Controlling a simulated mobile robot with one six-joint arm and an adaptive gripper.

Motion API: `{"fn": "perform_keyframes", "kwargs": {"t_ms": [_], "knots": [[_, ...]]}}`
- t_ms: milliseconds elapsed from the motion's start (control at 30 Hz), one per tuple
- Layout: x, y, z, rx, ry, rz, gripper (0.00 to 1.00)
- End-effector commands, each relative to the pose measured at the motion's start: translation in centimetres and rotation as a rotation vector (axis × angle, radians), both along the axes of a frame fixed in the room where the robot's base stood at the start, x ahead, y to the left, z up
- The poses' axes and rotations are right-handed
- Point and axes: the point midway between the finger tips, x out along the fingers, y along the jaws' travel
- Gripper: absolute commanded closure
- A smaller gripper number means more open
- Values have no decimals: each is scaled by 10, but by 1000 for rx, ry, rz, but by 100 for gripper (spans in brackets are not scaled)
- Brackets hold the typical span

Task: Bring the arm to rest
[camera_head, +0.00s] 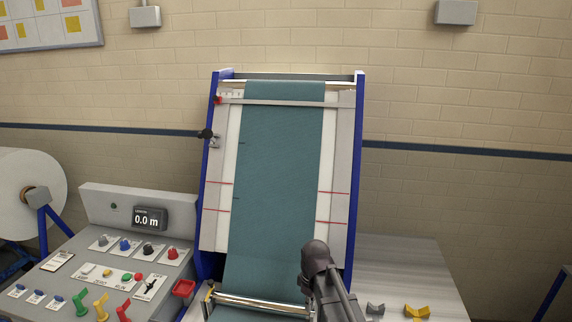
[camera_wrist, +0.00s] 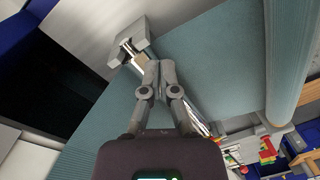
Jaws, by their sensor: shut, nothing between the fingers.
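My arm (camera_head: 318,268) rises from the bottom of the head view, right of centre, in front of the lower right part of the machine. The fingers are hidden in that view. In the wrist view my gripper (camera_wrist: 159,68) is shut with its fingertips together and nothing between them. The fingertips appear in front of the teal cloth (camera_wrist: 210,60) and close to a metal bar with a grey end block (camera_wrist: 130,42). I cannot tell whether they touch it. The same teal cloth (camera_head: 275,170) runs down the sloped frame in the head view.
A control panel (camera_head: 75,250) with knobs, levers and a display (camera_head: 150,218) reading 0.0 m stands left of the frame. A metal roller (camera_head: 262,304) crosses the cloth's lower end. A grey table (camera_head: 400,265) at right holds a yellow piece (camera_head: 416,311) and a grey piece (camera_head: 375,308).

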Motion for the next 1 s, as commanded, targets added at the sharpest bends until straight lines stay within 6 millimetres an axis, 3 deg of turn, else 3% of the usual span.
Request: {"fn": "perform_keyframes", "kwargs": {"t_ms": [33, 200, 500, 933, 967, 1000], "knots": [[-13, -13, 0, -9, -4, -83, 100], [-40, -49, -1, -41, -20, -376, 100], [-77, -93, -1, -75, -44, -788, 100], [-82, -102, -1, -81, -50, -884, 100], [-82, -101, -1, -81, -50, -884, 97], [-82, -101, -1, -81, -50, -883, 85]]}}
